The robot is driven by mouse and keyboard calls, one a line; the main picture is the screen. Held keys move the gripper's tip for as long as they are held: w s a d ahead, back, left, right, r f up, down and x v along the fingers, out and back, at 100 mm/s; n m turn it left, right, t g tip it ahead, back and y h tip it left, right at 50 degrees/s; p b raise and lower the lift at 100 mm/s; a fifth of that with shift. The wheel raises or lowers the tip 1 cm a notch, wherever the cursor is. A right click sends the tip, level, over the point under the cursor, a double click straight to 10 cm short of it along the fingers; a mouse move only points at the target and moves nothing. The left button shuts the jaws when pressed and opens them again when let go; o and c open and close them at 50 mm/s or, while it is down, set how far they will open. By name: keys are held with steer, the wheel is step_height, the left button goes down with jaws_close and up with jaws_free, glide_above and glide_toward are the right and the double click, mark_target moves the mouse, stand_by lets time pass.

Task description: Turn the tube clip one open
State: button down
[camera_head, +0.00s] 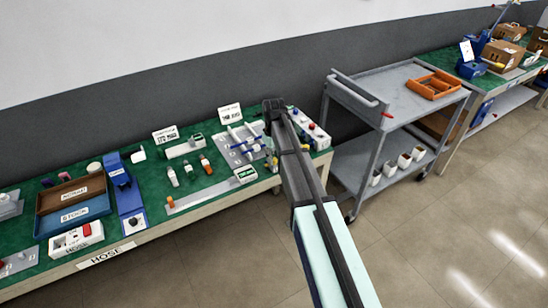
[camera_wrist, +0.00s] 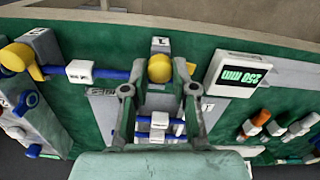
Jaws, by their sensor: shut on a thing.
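Tube clip one shows in the wrist view as a grey block marked "1" (camera_wrist: 160,43) with a round yellow knob (camera_wrist: 159,69) in front of it. My gripper (camera_wrist: 160,76) has its two fingers on either side of the yellow knob and is shut on it. A blue tube (camera_wrist: 112,73) with white sleeves runs beside the clip. A second grey clip with a yellow lever (camera_wrist: 17,57) stands at the far left of the wrist view. In the head view my arm covers the clip area, and my fingers are hidden there.
A display box reading 250 MM (camera_wrist: 238,72) stands close right of the clip in the wrist view.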

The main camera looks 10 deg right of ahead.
steer(key=shift+n, duration=0.6)
steer(key=c, duration=0.9)
jaws_free()
steer(key=shift+r, duration=0.1)
step_height(320, 180, up, 12)
steer(key=shift+f, duration=0.1)
